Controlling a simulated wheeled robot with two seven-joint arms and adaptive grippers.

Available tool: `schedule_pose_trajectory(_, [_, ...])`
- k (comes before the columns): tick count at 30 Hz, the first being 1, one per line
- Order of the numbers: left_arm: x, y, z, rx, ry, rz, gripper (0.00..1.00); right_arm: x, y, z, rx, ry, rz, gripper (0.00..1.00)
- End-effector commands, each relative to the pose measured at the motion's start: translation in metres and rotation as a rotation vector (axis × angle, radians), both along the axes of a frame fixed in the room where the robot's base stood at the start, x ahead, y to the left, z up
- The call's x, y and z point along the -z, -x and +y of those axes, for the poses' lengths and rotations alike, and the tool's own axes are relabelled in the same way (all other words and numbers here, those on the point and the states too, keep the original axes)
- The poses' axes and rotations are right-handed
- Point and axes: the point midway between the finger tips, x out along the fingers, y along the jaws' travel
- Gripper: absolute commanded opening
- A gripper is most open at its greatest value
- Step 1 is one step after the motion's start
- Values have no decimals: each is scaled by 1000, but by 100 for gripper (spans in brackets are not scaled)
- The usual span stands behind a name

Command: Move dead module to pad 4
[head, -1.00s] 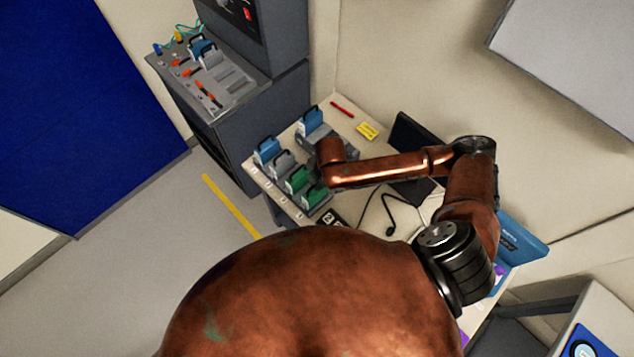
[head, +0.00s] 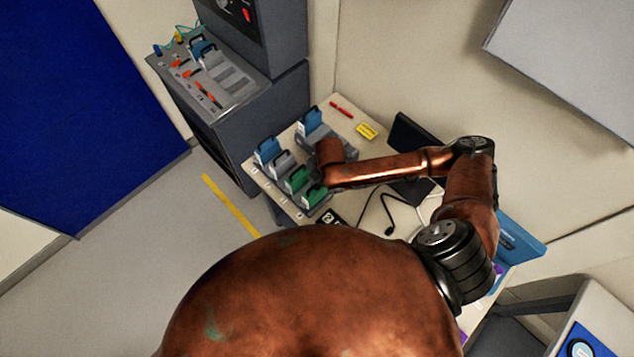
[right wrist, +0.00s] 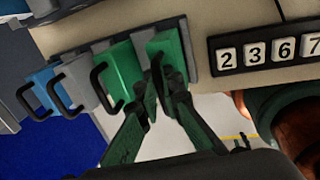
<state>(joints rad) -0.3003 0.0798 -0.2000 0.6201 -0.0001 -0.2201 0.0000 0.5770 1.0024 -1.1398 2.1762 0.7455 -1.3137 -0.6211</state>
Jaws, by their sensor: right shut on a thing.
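A row of modules stands along the bench's left edge in the head view: a blue module (head: 267,150), a grey module (head: 281,164), a green module (head: 296,180) and an end green module (head: 314,196). Which one is dead I cannot tell. In the right wrist view the end green module (right wrist: 172,50) stands beside the other green one (right wrist: 124,72). My right gripper (right wrist: 163,80) is shut on the black handle of the end green module, which still stands in the row. In the head view my wrist hides most of that gripper. My left gripper is not in view.
Another blue module (head: 311,120) stands at the back of the bench. A number strip (right wrist: 270,48) lies beside the row.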

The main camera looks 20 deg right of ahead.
Motion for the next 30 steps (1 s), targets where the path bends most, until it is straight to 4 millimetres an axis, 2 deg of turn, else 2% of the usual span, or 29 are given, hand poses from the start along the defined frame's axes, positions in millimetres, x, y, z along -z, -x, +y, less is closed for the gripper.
schedule_pose_trajectory(29, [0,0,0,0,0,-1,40,9,0,0,-1,0,-1,0])
schedule_pose_trajectory(30, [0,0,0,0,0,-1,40,9,0,0,-1,0,-1,9])
